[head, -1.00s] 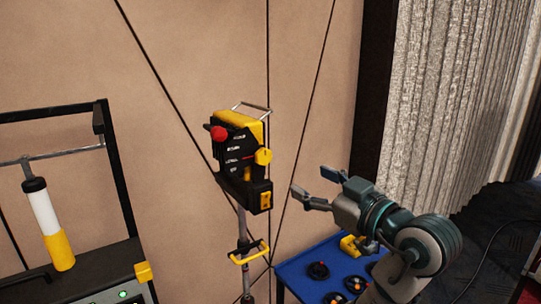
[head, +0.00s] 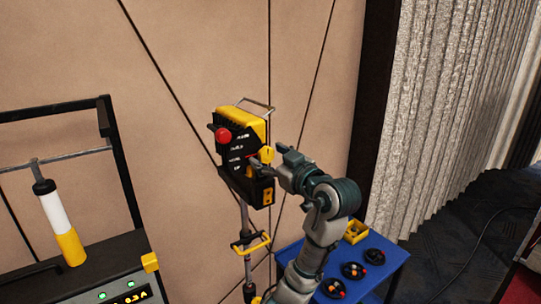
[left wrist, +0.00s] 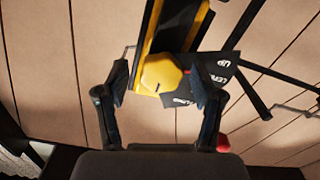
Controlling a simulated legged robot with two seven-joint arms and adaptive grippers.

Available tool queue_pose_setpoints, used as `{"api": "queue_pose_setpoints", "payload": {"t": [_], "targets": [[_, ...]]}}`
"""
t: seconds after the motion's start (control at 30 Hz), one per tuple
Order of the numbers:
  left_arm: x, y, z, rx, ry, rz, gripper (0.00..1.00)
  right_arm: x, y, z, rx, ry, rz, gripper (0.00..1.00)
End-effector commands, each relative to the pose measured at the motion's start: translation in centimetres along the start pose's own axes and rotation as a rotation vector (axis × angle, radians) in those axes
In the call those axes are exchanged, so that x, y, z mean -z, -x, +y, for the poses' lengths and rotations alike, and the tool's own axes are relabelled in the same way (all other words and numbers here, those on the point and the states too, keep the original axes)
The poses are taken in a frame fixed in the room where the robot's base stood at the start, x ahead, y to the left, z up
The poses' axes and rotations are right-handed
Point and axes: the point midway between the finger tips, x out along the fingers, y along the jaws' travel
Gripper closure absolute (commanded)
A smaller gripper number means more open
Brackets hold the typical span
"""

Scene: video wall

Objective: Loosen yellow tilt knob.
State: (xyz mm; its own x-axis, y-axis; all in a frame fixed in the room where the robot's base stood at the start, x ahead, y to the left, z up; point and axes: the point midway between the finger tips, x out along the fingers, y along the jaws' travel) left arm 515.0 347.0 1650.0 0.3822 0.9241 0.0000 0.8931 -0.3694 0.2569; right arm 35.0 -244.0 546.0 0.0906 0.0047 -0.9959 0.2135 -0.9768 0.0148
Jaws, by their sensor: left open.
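The yellow tilt knob (head: 267,152) is on the right side of the black and yellow device head (head: 240,140), which stands on a thin pole. My left gripper (head: 269,158) is at the knob, partly covering its lower part in the head view. In the left wrist view the faceted yellow knob (left wrist: 162,73) lies between the two open fingers of the left gripper (left wrist: 160,82). A gap shows on the left side of the knob; the right finger is close to it, and I cannot tell whether it touches. My right gripper is not in view.
A red knob (head: 223,135) is on the left of the device, with a yellow handle (head: 250,245) lower on the pole. A blue table (head: 390,258) with several dark round parts and a yellow piece (head: 355,232) stands right. A black frame (head: 118,165) stands left.

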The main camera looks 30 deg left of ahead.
Motion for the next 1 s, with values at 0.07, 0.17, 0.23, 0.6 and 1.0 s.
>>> {"api": "queue_pose_setpoints", "payload": {"t": [0.07,0.17,0.23,0.6,1.0], "targets": [[0.0,0.0,0.0,0.000,0.000,0.000,0.33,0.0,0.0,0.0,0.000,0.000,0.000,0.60],[-0.1,0.0,0.0,0.000,-0.001,0.000,0.50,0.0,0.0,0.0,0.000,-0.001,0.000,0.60],[0.0,0.0,0.0,0.000,-0.001,0.000,0.68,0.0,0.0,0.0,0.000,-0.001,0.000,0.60],[-0.1,0.0,0.1,-0.001,0.017,0.001,0.93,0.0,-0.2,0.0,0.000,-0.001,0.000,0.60],[-0.2,0.1,0.1,-0.004,0.244,0.000,0.93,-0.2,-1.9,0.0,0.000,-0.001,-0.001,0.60]]}}
